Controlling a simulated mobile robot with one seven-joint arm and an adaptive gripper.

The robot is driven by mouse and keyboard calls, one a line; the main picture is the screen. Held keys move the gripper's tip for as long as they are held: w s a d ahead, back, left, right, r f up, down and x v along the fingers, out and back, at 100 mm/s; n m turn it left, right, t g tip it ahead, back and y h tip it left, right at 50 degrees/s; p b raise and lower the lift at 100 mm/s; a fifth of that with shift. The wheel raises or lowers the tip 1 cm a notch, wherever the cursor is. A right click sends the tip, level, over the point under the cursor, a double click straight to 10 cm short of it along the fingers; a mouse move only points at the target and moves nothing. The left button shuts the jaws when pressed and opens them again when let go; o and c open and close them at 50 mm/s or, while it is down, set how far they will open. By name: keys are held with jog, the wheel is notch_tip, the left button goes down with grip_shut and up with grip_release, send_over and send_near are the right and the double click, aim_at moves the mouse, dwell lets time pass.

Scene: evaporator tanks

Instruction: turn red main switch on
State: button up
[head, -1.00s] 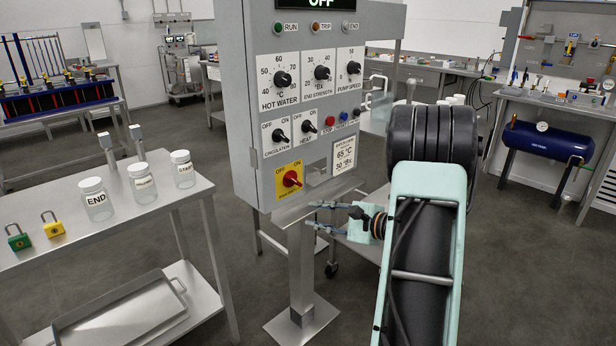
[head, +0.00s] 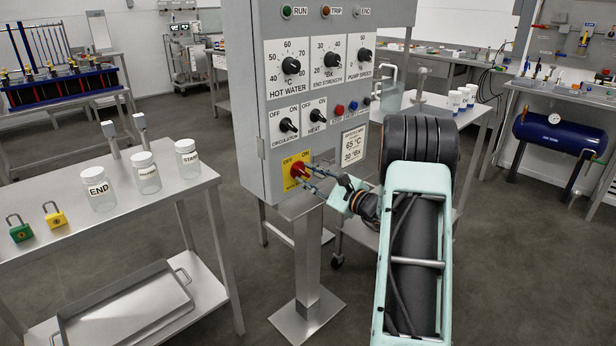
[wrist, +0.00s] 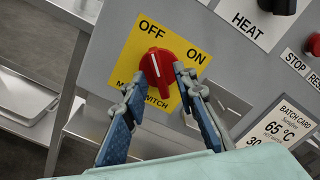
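The red main switch (wrist: 157,68) is a round knob on a yellow plate (wrist: 133,47) marked OFF and ON. Its white line points towards OFF in the wrist view. The switch also shows low on the grey control panel in the head view (head: 299,170). My gripper (wrist: 158,82) is at the switch, with one fingertip on each side of the knob. The fingers are spread, and the right fingertip looks very close to or touching the knob; firm contact cannot be told. The gripper also shows in the head view (head: 306,178). The lower part of the plate is partly hidden by the fingers.
Hot water (head: 290,65), end strength and pump speed dials are above the switch, with circulation and heat knobs (head: 317,126) nearer. A batch card (head: 353,145) is to the right. A steel table with jars (head: 145,172) and padlocks stands at left.

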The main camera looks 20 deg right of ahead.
jog(key=shift+w+a, duration=0.1)
jog(key=shift+w, duration=0.15)
grip_shut()
